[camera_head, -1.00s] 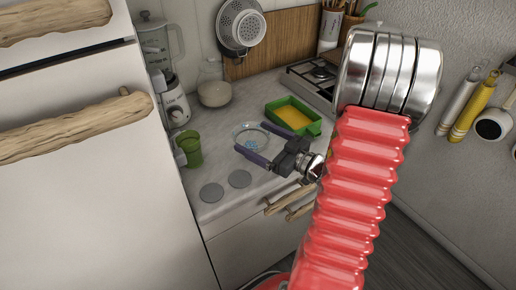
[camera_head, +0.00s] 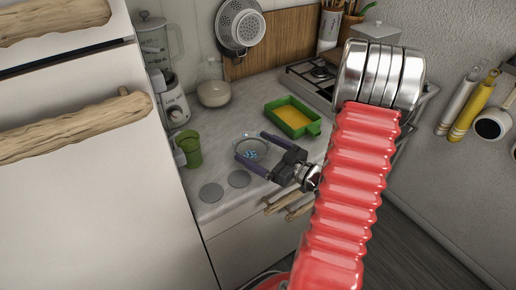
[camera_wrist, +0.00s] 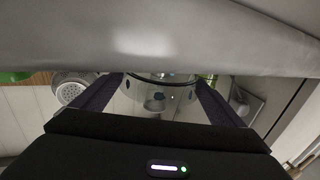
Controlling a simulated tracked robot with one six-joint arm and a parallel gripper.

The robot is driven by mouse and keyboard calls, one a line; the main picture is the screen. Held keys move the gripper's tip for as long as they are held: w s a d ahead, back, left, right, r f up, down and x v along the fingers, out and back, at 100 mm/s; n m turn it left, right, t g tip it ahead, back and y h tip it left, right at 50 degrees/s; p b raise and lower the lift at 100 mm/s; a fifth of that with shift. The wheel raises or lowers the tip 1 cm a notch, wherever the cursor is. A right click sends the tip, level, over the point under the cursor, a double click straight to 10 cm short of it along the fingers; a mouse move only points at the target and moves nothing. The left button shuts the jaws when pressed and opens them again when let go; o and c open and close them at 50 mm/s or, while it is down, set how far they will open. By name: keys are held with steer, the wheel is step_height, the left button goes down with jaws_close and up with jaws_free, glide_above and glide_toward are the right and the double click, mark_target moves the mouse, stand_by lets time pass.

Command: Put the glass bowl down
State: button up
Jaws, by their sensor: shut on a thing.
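The glass bowl (camera_head: 252,150) is clear, with blue marks on it. My gripper (camera_head: 252,146) is shut on it, with one dark finger on each side, over the grey counter (camera_head: 225,205). In the wrist view the bowl (camera_wrist: 160,95) shows between the two fingers (camera_wrist: 160,90). I cannot tell whether its base touches the counter.
A green baking dish (camera_head: 293,117) with yellow contents stands right of the bowl. A blender (camera_head: 165,75) and a pale bowl (camera_head: 214,93) stand behind. Counter between them is clear.

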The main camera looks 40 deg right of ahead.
steer(key=o, duration=1)
steer(key=shift+v, duration=6)
